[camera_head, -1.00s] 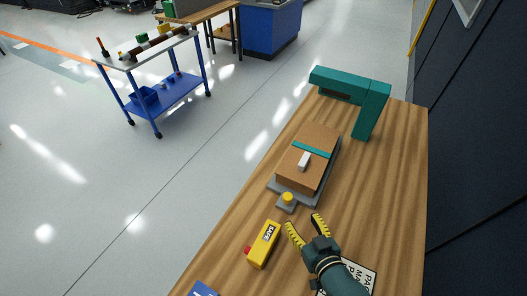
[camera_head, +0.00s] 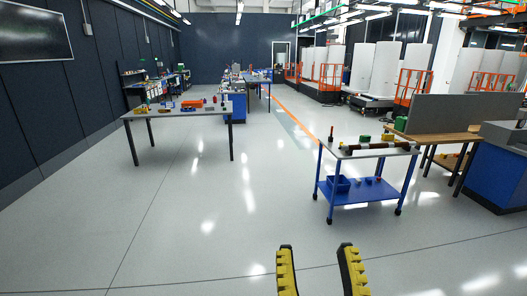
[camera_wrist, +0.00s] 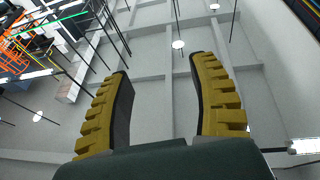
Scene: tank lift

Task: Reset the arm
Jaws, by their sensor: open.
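My gripper (camera_head: 316,250) shows at the bottom of the head view, with its two yellow and black fingers apart and nothing between them. It points upward over open floor. In the wrist view, the open fingers (camera_wrist: 160,70) stand against the ceiling with its lamps and beams. No object is near the fingertips in either view.
A blue cart (camera_head: 367,190) with tools on top stands right of centre. A grey-topped table (camera_head: 180,113) with parts stands at left. A wooden bench (camera_head: 432,138) and blue cabinet (camera_head: 492,180) are at right. The floor (camera_head: 200,220) around my gripper is clear.

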